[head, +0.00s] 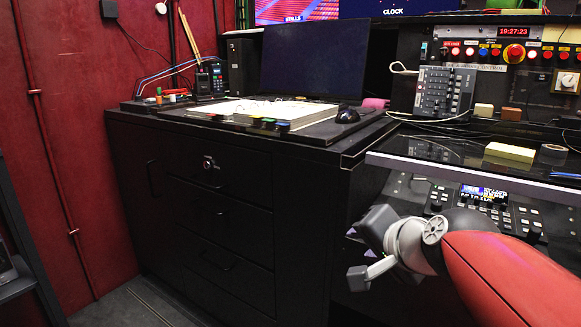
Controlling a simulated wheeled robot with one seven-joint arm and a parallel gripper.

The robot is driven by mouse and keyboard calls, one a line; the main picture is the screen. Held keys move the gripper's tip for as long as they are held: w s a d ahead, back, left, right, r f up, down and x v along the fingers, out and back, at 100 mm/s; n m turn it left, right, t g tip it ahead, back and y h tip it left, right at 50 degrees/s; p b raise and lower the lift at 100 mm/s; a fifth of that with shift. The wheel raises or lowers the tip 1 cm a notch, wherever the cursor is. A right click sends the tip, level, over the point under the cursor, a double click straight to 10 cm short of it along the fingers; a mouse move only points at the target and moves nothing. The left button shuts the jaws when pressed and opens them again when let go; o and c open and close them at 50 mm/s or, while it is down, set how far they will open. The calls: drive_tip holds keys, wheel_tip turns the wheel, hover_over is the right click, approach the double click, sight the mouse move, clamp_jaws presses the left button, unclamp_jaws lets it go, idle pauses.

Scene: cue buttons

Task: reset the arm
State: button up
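My arm, red with a grey wrist, reaches in from the lower right of the head view. My gripper (362,255) hangs in front of the dark console, below the level of the desk top. Its two dark grey fingers stand apart with a gap between them, and small purple parts show there. I see nothing held in it. The row of cue buttons (482,51) is on the panel at the back right, well away from my gripper. A large red button on yellow (514,53) sits in the same row.
A black drawer cabinet (222,215) stands left of my gripper. On it are a white open book (275,110), a dark monitor (314,58) and a mouse (347,115). A glossy desk edge (470,172) lies above my arm, with a yellow block (509,152) on it. Floor shows at lower left.

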drive_tip(key=s+d+f+n+g+h, duration=0.2)
drive_tip(key=s+f+n+g, duration=0.3)
drive_tip(key=s+f+n, duration=0.3)
drive_tip(key=s+f+h, duration=0.1)
drive_tip(key=s+f, duration=0.3)
drive_tip(key=s, duration=0.3)
drive_tip(key=shift+s+d+f+p, duration=0.15)
drive_tip(key=shift+d+f+p, duration=0.1)
drive_tip(key=shift+d+p, duration=0.1)
